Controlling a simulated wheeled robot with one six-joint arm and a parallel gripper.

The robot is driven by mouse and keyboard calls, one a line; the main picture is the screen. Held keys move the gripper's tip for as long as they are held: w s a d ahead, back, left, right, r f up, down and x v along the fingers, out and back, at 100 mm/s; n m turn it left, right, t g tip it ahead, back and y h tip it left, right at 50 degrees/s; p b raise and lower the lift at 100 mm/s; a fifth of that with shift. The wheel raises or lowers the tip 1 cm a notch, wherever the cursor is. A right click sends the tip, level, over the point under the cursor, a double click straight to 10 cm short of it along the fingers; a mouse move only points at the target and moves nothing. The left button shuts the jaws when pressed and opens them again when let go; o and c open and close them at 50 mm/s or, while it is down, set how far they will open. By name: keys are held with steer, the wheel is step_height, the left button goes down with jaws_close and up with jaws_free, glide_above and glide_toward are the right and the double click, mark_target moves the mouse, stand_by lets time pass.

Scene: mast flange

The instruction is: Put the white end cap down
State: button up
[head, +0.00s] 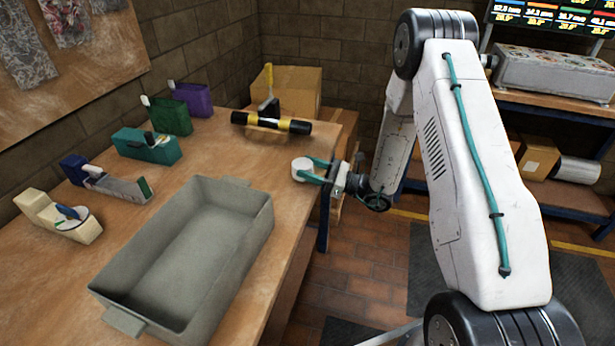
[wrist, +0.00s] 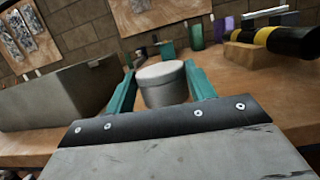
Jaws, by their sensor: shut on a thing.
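The white end cap (head: 303,168) is a short round cylinder near the right edge of the workbench in the head view. My gripper (head: 313,170) has its teal fingers shut on the cap's sides. In the wrist view the end cap (wrist: 163,84) sits upright between the two teal fingers (wrist: 160,88). Its underside is hidden by my gripper in the wrist view, so I cannot tell whether it touches the bench.
A grey open tray (head: 250,212) stands on the wooden workbench (head: 300,215), left of and nearer than my gripper. A black and yellow pipe (head: 272,122) lies behind. Several coloured holders, including a teal one (head: 146,147), line the left side. Bare bench shows between tray and pipe.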

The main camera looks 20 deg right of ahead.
mark_target(309, 184)
steer(key=shift+w+f, duration=0.1)
steer(key=shift+w, duration=0.4)
steer(key=shift+f, duration=1.7)
steer(key=o, duration=1)
steer(key=shift+f, duration=0.1)
steer(key=shift+o, duration=0.2)
